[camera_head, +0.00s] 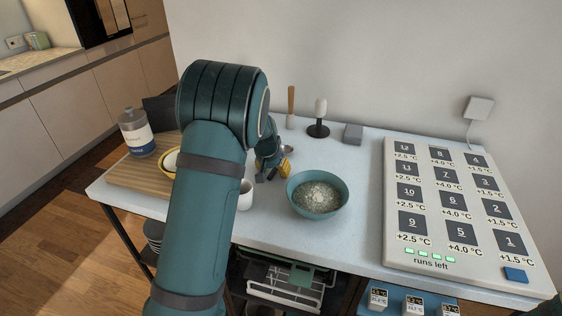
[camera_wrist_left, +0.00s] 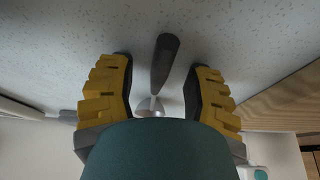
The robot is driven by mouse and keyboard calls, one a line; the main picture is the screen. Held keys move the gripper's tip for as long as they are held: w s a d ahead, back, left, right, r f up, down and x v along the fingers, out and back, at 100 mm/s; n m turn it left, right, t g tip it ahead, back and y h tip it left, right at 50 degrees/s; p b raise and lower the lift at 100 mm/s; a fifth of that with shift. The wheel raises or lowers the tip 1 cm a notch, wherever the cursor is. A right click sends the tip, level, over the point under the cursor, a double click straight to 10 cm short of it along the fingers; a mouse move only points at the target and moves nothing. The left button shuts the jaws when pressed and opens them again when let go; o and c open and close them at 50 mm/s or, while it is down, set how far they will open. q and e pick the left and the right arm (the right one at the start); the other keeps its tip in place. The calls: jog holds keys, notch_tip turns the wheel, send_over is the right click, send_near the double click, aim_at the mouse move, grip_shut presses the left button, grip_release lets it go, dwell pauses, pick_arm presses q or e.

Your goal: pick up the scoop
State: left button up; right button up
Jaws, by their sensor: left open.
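The scoop shows in the left wrist view as a dark handle (camera_wrist_left: 164,62) with a shiny metal part below it, partly hidden by the teal body of my gripper. The handle lies between the two yellow-backed fingers of my left gripper (camera_wrist_left: 161,72), with a gap on each side. In the head view my left gripper (camera_head: 277,173) is low over the white table, left of the teal bowl, and open. The scoop is mostly hidden there by my arm and gripper. My right gripper is not in view.
A teal bowl (camera_head: 318,204) of pale grains stands just right of the gripper. A white cup (camera_head: 245,196), a wooden board (camera_head: 128,178) and a labelled bottle (camera_head: 137,133) are left. A large numbered panel (camera_head: 400,247) fills the right. A wooden-handled tool (camera_head: 291,104) stands behind.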

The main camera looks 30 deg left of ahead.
pick_arm(q)
jog(key=shift+c, duration=0.4)
grip_shut()
notch_tip(320, 180, up, 10)
jog(key=p, duration=0.3)
